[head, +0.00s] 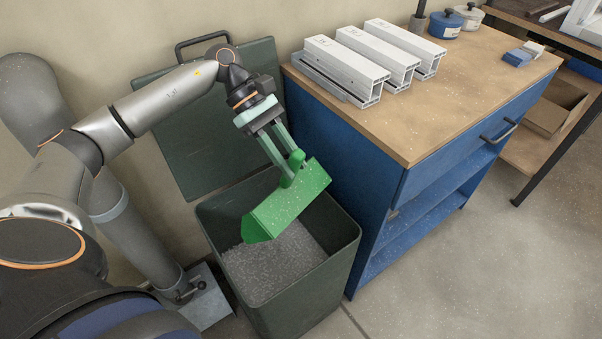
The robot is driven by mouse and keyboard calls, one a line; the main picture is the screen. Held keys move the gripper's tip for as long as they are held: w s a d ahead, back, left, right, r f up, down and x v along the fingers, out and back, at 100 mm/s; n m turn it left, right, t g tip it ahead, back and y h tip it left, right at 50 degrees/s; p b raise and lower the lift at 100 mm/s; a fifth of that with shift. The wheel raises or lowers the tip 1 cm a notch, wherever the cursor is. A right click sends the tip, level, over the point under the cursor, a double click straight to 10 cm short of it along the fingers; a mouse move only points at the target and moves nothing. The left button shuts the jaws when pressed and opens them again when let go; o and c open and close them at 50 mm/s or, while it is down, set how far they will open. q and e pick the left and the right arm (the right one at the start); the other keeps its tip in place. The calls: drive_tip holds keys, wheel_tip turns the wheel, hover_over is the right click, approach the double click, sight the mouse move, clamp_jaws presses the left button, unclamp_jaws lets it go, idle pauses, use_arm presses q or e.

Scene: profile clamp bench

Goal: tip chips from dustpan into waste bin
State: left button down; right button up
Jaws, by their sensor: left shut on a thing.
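The green dustpan (287,204) hangs over the open waste bin, tilted with its pan sloping down to the left. My left gripper (291,168) is shut on the dustpan's handle, above the bin's opening. The dark green waste bin (306,294) stands on the floor, and its lid (209,150) is swung up behind it. Grey chips (277,263) fill part of the bin below the dustpan. I cannot tell whether chips are still in the dustpan. My right gripper is out of view.
A blue workbench (375,194) with a wooden top stands close to the right of the bin. White profiles (375,53) lie on it, with pots (445,24) and a blue block (517,58) farther right. The floor (464,271) at right is clear.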

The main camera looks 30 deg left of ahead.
use_arm(q)
drive_tip(key=a, duration=0.1)
drive_tip(key=a+h+b, duration=0.1)
drive_tip(key=shift+w+a+b, duration=0.2)
drive_tip(key=shift+a+b, duration=0.1)
drive_tip(key=shift+a, duration=0.05)
drive_tip(key=shift+w+a+r+h+b, duration=0.1)
drive_tip(key=shift+a+r+h+b, duration=0.1)
drive_tip(key=shift+a+h+b, duration=0.5)
drive_tip(key=shift+w+a+r+h+b, duration=0.1)
drive_tip(key=shift+a+r+h+b, duration=0.15)
drive_tip(key=shift+a, duration=0.7)
drive_tip(key=shift+w+a+r+h+b, duration=0.15)
drive_tip(key=shift+a+h+b, duration=0.2)
drive_tip(key=shift+a+b, duration=0.35)
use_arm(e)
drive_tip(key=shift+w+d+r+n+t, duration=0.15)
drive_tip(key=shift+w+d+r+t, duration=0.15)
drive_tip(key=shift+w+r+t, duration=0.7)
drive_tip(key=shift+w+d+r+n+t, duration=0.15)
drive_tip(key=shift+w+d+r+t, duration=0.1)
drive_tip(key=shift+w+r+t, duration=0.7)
use_arm(q)
drive_tip(key=shift+a, duration=0.15)
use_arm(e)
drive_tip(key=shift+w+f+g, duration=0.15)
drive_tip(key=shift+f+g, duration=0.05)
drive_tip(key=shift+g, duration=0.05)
